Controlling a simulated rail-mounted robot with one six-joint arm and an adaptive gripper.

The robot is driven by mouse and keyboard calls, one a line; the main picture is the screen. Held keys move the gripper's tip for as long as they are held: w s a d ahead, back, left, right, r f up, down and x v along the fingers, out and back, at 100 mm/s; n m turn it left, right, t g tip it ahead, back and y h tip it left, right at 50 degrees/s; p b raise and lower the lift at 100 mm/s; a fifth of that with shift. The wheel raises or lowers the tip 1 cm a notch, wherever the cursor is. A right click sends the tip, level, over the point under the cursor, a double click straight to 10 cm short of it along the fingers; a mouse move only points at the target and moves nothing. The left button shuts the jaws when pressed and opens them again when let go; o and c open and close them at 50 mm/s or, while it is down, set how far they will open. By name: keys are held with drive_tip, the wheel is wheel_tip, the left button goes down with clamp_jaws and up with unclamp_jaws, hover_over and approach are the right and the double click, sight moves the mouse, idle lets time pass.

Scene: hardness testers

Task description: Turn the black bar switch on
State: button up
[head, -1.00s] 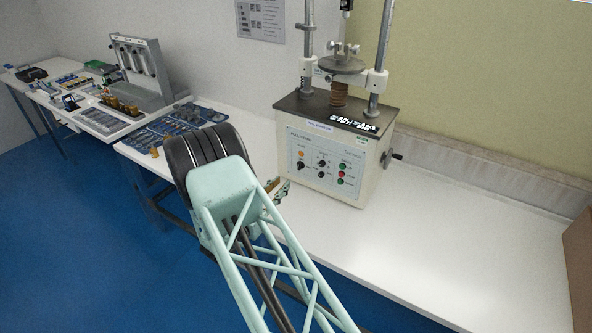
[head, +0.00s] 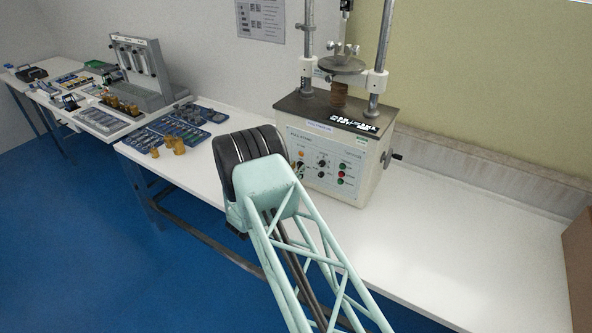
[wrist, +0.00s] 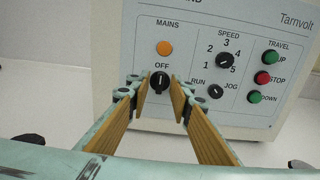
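The black bar switch (wrist: 159,81) sits on the tester's light grey front panel (wrist: 140,22), under the word OFF and an orange MAINS lamp (wrist: 164,48). Its bar stands upright, with a pale mark pointing toward OFF. My gripper (wrist: 160,92) is open, with one tan-padded fingertip on each side of the switch in the wrist view. I cannot tell whether the pads touch it. In the head view the tester (head: 330,150) stands on the white bench, and my arm hides the gripper and covers part of the panel's left edge.
Right of the switch are a speed dial (wrist: 224,60), a RUN/JOG knob (wrist: 215,91) and the travel buttons, including a red STOP (wrist: 263,78). The white bench (head: 460,235) is clear right of the tester. Blue trays (head: 190,113) and brass weights (head: 175,145) lie to the left.

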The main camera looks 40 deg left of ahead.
drive_tip(key=shift+w, duration=0.2)
drive_tip(key=shift+c, duration=0.2)
clamp_jaws()
